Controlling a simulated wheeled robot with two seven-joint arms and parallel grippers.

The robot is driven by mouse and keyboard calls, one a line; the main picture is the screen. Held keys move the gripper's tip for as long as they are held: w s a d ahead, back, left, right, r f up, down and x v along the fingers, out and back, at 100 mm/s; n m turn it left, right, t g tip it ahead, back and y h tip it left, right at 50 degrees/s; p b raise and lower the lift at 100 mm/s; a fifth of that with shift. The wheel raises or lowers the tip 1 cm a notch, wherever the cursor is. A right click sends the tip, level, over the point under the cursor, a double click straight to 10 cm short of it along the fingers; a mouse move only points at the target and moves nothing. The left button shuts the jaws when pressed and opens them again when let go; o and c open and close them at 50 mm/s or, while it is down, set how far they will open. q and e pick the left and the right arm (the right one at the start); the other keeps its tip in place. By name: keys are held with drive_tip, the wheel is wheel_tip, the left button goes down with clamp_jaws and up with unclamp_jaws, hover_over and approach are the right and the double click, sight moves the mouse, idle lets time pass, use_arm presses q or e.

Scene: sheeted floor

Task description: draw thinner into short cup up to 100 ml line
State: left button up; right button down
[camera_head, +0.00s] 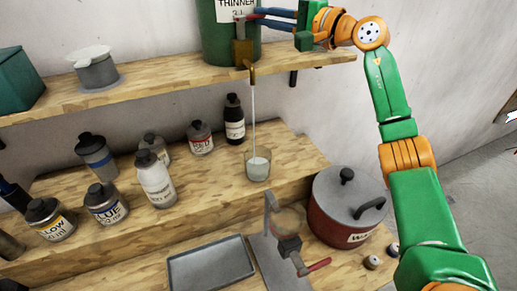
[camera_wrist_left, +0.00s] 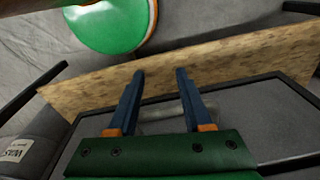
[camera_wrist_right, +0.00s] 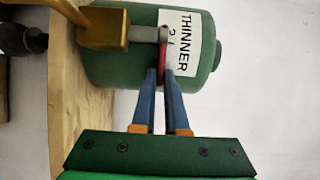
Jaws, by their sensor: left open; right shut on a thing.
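The green thinner drum (camera_head: 216,42) stands on the upper shelf, with a brass tap (camera_head: 244,55) on its front. A thin pale stream (camera_head: 254,115) runs from the spout down into the short clear cup (camera_head: 258,164) on the lower shelf. Whitish liquid shows in the cup; its graduation lines are too small to read. My right gripper (camera_head: 262,15) is shut on the red tap lever (camera_wrist_right: 163,57), seen close in the right wrist view beside the drum's label. My left gripper (camera_wrist_left: 160,73) is open and empty in the left wrist view, above a grey surface and wooden edge.
Several paint bottles, including a white one (camera_head: 156,180), stand left of the cup. A black bottle (camera_head: 233,118) is just behind it. Below are a grey tray (camera_head: 210,264), a clamp-like tool (camera_head: 290,245) and a red lidded pot (camera_head: 340,214). A grey can (camera_head: 96,70) sits on the upper shelf.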

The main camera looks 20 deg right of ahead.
drive_tip(key=shift+r, duration=0.2)
drive_tip(key=shift+s+f+m+t+h+b, duration=0.15)
drive_tip(key=shift+s+m+t+h+b, duration=0.15)
drive_tip(key=shift+h+b, duration=0.3)
drive_tip(key=shift+m+h+b, duration=0.35)
drive_tip(key=shift+m+h, duration=0.05)
drive_tip(key=shift+a, duration=0.1)
drive_tip(key=shift+s+a+m+t+h+b, duration=0.1)
drive_tip(key=shift+s+m+t+h+b, duration=0.2)
drive_tip(key=shift+m+h+b, duration=0.35)
drive_tip(key=c, duration=1.1)
unclamp_jaws()
drive_tip(key=shift+o, duration=1.2)
drive_tip(key=shift+w+a, duration=0.1)
drive_tip(key=shift+a, duration=0.05)
